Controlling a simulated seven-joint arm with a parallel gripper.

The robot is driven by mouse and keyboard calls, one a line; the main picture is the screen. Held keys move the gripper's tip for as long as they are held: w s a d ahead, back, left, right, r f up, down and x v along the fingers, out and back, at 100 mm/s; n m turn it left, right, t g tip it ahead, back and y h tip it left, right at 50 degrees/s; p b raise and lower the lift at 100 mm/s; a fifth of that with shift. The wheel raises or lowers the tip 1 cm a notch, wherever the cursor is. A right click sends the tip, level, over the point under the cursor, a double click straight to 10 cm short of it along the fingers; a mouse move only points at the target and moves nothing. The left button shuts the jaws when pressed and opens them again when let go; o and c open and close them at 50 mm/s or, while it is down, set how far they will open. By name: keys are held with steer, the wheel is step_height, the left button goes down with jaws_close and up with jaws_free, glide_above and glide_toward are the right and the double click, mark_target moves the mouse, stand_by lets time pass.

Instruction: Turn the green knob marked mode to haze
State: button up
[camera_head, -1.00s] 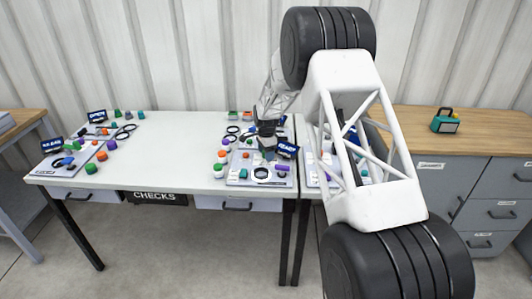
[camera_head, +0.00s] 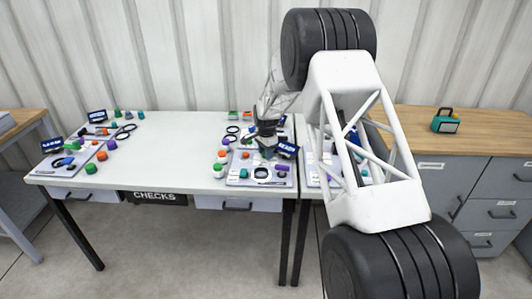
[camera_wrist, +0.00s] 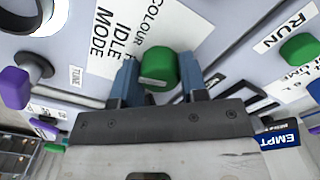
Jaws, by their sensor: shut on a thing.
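The green knob (camera_wrist: 158,64) sits on a pale panel (camera_wrist: 225,25) in the wrist view, with the printed words MODE, IDLE and COLOUR beside it. A mark shows on the knob's face, too small to read. My gripper (camera_wrist: 158,78) has its two blue-grey fingers on either side of the knob and is shut on it. No haze label is readable. In the head view my gripper (camera_head: 266,152) is low over the panel at the right end of the white table, and the knob is hidden there.
Another green knob (camera_wrist: 299,49) is to the right by the RUN label. Purple knobs (camera_wrist: 14,88) and a round dark ring are at left. A blue display (camera_wrist: 281,139) stands close at lower right. The white table's middle (camera_head: 175,150) is clear.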

steer(key=shift+n, duration=0.9)
steer(key=o, duration=0.9)
steer(key=shift+r, duration=0.1)
steer(key=shift+r, duration=3.85)
